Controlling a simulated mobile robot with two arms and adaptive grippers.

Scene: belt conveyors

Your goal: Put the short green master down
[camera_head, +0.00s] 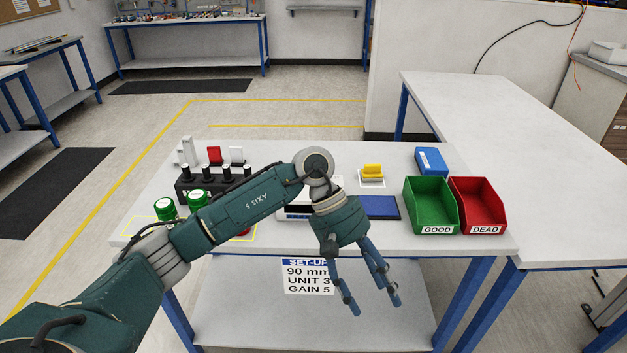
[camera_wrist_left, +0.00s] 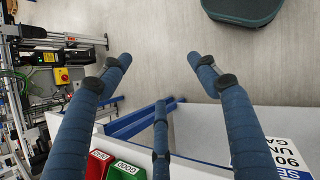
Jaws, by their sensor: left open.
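Two green cylinders with pale tops stand on the table's left side in the head view, one at the far left (camera_head: 165,209) and one closer to my arm (camera_head: 198,200). My forearm partly covers their surroundings, and I cannot tell which one is the short master. My left gripper (camera_head: 375,303) hangs past the table's front edge, right of the cylinders, with its fingers spread. In the left wrist view the fingers (camera_wrist_left: 160,62) are wide apart with nothing between them, above bare floor. My right gripper is not in view.
A yellow outline (camera_head: 133,219) marks the table's left front. A black rack (camera_head: 184,191) stands behind it. A yellow piece (camera_head: 373,171), a blue box (camera_head: 431,160), a green GOOD bin (camera_head: 437,230) and a red DEAD bin (camera_head: 486,230) are to the right. A set-up sign (camera_head: 307,278) hangs in front.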

